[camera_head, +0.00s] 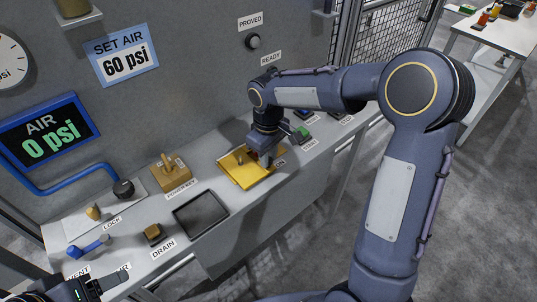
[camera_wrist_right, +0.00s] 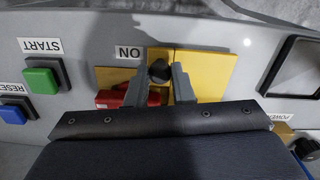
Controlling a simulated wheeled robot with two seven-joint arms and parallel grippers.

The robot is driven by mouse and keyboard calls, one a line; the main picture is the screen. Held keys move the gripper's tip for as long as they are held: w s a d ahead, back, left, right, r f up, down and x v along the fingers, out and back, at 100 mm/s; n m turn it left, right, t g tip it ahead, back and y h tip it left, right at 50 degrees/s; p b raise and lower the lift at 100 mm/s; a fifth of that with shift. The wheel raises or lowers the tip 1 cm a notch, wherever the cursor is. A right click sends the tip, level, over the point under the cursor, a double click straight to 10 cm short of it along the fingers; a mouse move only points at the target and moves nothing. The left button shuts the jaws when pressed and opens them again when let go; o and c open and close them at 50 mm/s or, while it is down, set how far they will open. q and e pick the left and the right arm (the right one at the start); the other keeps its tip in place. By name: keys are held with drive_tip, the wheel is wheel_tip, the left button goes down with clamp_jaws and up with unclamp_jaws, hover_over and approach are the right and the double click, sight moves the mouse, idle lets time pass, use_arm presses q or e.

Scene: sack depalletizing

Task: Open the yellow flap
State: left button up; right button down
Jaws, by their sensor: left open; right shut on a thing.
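The yellow flap (camera_head: 240,172) is on the grey bench, partly hidden by my right gripper (camera_head: 265,160). In the right wrist view the yellow flap (camera_wrist_right: 210,75) lies beside a tan area where a red part (camera_wrist_right: 115,99) shows near the ON label. My right gripper (camera_wrist_right: 160,82) is shut on a small black knob (camera_wrist_right: 158,70) at the flap's edge. I cannot tell how far the flap is tilted. My left gripper (camera_head: 90,288) is open and empty at the lower left, far from the flap.
A dark tray (camera_head: 201,214), a yellow block with a handle (camera_head: 171,174) and a DRAIN block (camera_head: 153,234) stand to the left. Green (camera_wrist_right: 45,76) and blue (camera_wrist_right: 17,112) buttons are close to my right gripper. The wall display (camera_head: 47,132) reads 0 psi.

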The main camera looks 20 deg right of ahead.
drive_tip(key=shift+w+a+r+p, duration=0.1)
drive_tip(key=shift+w+r+p, duration=0.25)
drive_tip(key=shift+r, duration=0.25)
drive_tip(key=shift+w+a+r+p, duration=0.1)
drive_tip(key=shift+w+r+p, duration=0.15)
drive_tip(key=shift+r+p, duration=0.3)
drive_tip(key=shift+w+a+r+p, duration=0.1)
drive_tip(key=shift+w+r+p, duration=0.25)
drive_tip(key=shift+r, duration=0.3)
drive_tip(key=shift+w+a+r+p, duration=0.3)
drive_tip(key=shift+w+r+p, duration=0.4)
drive_tip(key=shift+r, duration=0.05)
drive_tip(key=shift+w+a+r+p, duration=0.3)
drive_tip(key=shift+w+r+p, duration=0.15)
drive_tip(key=shift+w, duration=0.25)
drive_tip(key=shift+f, duration=0.1)
